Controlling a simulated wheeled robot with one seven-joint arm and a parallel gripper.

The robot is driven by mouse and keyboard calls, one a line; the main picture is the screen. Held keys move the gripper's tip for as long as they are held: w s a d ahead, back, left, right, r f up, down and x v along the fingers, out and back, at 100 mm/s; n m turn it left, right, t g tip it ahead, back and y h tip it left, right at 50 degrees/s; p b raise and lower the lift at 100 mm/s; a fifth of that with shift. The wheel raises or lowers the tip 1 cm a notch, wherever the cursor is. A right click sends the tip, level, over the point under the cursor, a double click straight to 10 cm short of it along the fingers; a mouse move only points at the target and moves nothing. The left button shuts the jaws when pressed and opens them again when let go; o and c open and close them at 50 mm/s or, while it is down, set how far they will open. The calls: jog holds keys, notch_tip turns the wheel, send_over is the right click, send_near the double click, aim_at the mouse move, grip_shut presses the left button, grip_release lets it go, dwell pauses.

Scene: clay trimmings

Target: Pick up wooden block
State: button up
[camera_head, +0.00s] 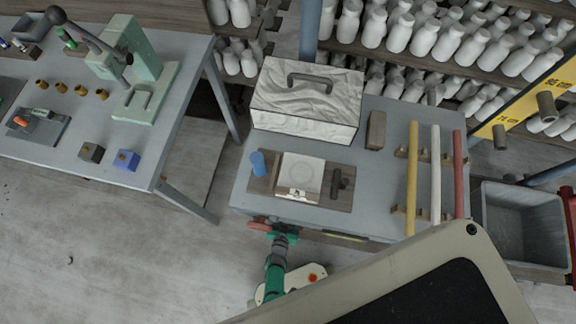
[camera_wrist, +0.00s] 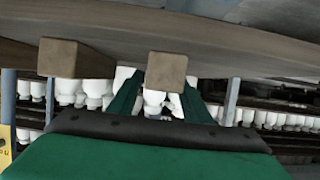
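The brown wooden block (camera_head: 376,130) stands on the grey worktable (camera_head: 325,213) in the head view, right of the white marbled box and left of the coloured rods. My gripper (camera_wrist: 166,84) shows in the wrist view with two green fingers spread apart and nothing seen held. A square-ended wooden piece (camera_wrist: 167,72) shows in the gap between the fingers. A second wooden piece (camera_wrist: 75,60) is to its left. Both stick out from a long wooden beam (camera_wrist: 220,35). I cannot tell whether either is the task's block.
The marbled box (camera_head: 305,97) has a dark handle. A board with a square plate (camera_head: 300,175) and a blue cylinder (camera_head: 258,163) lies in front. Yellow, white and red rods (camera_head: 435,170) are at right, beside a grey bin (camera_head: 520,215). Bottle shelves (camera_head: 400,30) stand behind.

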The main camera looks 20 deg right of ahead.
jog(key=c, duration=0.9)
jog(key=shift+o, duration=0.2)
jog(key=shift+r, duration=0.15)
